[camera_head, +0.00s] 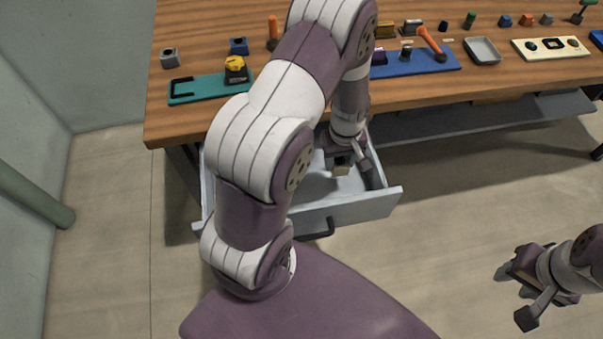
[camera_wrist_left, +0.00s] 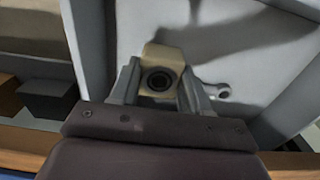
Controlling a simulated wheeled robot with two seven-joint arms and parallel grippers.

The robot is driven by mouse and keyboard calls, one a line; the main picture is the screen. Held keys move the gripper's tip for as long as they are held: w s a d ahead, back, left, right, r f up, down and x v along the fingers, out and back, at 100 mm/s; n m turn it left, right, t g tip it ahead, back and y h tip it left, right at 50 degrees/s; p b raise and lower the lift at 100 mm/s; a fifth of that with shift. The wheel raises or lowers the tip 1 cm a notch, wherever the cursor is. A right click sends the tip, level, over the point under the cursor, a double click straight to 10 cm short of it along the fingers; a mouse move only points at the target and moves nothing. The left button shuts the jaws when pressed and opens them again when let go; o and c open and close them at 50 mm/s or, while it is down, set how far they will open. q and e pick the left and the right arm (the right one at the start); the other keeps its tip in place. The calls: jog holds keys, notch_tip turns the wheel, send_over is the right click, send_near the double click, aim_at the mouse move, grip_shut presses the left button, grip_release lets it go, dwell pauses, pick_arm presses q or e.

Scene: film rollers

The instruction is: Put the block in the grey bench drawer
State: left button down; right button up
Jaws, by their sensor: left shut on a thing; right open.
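The grey bench drawer (camera_head: 362,210) is pulled out below the wooden workbench. A tan block (camera_wrist_left: 162,58) with a dark round hole shows in the left wrist view between the fingers of my left gripper (camera_wrist_left: 155,85). In the head view my left gripper (camera_head: 345,160) is over the drawer's inside, shut on the block (camera_head: 342,169). I cannot tell whether the block touches the drawer floor. My right gripper (camera_head: 527,290) is open and empty over the floor at the right.
The drawer's black handle (camera_head: 318,230) is on its front. The workbench (camera_head: 165,105) carries a teal mat (camera_head: 197,90), a blue mat (camera_head: 415,64), a grey tray (camera_head: 482,50) and several small parts. A small silver ring-ended piece (camera_wrist_left: 220,92) shows near the block. A grey shelf (camera_head: 440,122) runs under the bench.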

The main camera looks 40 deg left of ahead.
pick_arm(q)
notch_tip(320, 180, down, 8)
jog(key=shift+f, duration=0.25)
jog(key=shift+w, duration=0.15)
jog(key=shift+f+b, duration=0.15)
jog(key=shift+b, duration=0.15)
jog(key=c, duration=0.5)
grip_release()
